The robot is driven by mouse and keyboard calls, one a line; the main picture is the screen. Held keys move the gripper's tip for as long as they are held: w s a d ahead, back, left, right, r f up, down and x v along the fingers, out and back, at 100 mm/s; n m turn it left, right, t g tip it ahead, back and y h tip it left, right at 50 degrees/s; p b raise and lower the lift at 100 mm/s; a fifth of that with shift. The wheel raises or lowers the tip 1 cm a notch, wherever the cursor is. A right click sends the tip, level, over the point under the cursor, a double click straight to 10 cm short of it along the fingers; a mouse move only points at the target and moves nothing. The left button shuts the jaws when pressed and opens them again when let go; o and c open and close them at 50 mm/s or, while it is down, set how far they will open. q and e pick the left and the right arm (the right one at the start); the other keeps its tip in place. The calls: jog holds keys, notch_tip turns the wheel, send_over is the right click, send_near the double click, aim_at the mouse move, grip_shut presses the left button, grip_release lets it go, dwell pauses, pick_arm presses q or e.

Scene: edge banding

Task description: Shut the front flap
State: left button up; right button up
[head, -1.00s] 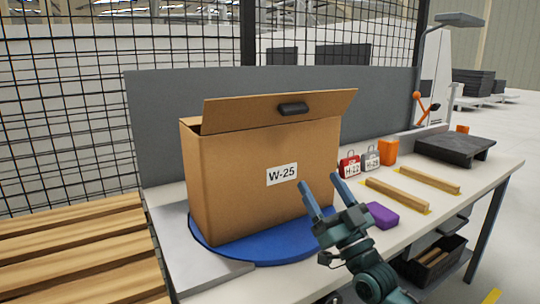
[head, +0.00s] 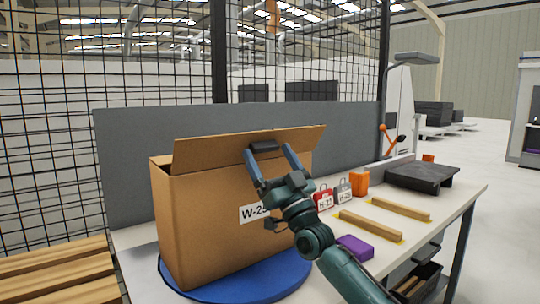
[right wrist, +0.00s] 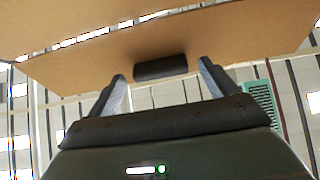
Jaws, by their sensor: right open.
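The cardboard box (head: 205,225) with a W-25 label stands on a blue round turntable (head: 240,286). Its front flap (head: 215,150) is raised and tilts up and outward, with a black handle (head: 264,147) at its edge. In the right wrist view the flap (right wrist: 230,40) fills the top and the handle (right wrist: 161,67) lies between the fingertips. My right gripper (head: 268,155) is open, with its fingers on either side of the handle; I cannot tell whether they touch it. The gripper partly covers the label. My left gripper is not in view.
On the workbench to the right are a red tag block (head: 323,198), a grey one (head: 344,192), an orange block (head: 361,180), wooden strips (head: 371,225), a purple block (head: 355,247) and a dark slab (head: 422,175). A grey panel (head: 120,150) stands behind the box.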

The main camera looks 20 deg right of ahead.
jog(key=shift+w+a+r, duration=0.1)
jog(key=shift+w+r, duration=0.1)
jog(key=shift+c, duration=0.5)
